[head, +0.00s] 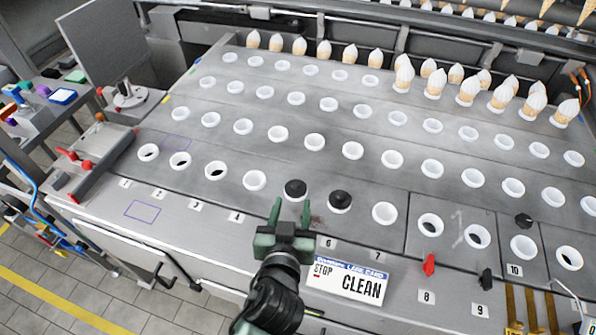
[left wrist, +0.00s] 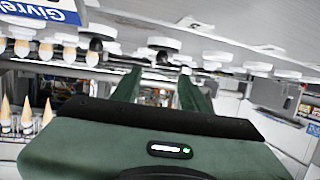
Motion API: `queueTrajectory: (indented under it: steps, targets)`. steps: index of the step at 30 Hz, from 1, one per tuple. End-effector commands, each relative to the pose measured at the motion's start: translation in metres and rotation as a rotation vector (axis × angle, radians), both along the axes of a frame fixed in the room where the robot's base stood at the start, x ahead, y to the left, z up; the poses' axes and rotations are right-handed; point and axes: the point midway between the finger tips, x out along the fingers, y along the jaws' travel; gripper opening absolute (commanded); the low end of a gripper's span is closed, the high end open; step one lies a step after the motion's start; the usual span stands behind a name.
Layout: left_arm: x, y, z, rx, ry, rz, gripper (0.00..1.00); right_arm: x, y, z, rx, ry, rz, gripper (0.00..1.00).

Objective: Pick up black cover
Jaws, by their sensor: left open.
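Two black covers sit on white ring cups in the front row of the grey deck in the head view. One black cover (head: 295,187) is at the left and the other black cover (head: 340,200) is just right of it. My left gripper (head: 290,212), dark green, is open and empty, with its fingers pointing away from me toward the left cover. The two fingers (left wrist: 160,88) also show spread apart in the left wrist view, with nothing between them. Whether they touch the cover cannot be told. My right gripper is not in view.
Rows of white ring cups (head: 254,180) cover the deck, several with dark openings. Cones with white tops (head: 466,92) stand at the back. A lane card sign (head: 348,281) is at the front edge. A red clip (head: 429,264) and black knobs (head: 486,279) lie to the right.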

Motion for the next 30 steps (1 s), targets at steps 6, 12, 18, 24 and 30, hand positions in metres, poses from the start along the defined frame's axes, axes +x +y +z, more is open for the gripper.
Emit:
queueTrajectory:
  steps: [6,12,18,24,30]
  targets:
    - [0.02,-0.002,-0.005,0.003,0.0,-0.001,0.44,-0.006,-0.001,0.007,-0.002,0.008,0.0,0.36]
    - [0.041,-0.003,-0.014,0.005,0.0,0.0,0.44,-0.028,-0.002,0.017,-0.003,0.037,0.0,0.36]
    - [0.066,-0.006,-0.026,0.002,0.0,-0.001,0.44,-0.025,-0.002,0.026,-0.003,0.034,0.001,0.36]
    - [0.072,-0.007,-0.03,0.0,0.002,0.0,0.44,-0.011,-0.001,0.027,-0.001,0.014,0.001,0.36]
    - [0.071,-0.007,-0.03,0.0,0.002,0.0,0.25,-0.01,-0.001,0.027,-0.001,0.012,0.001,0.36]
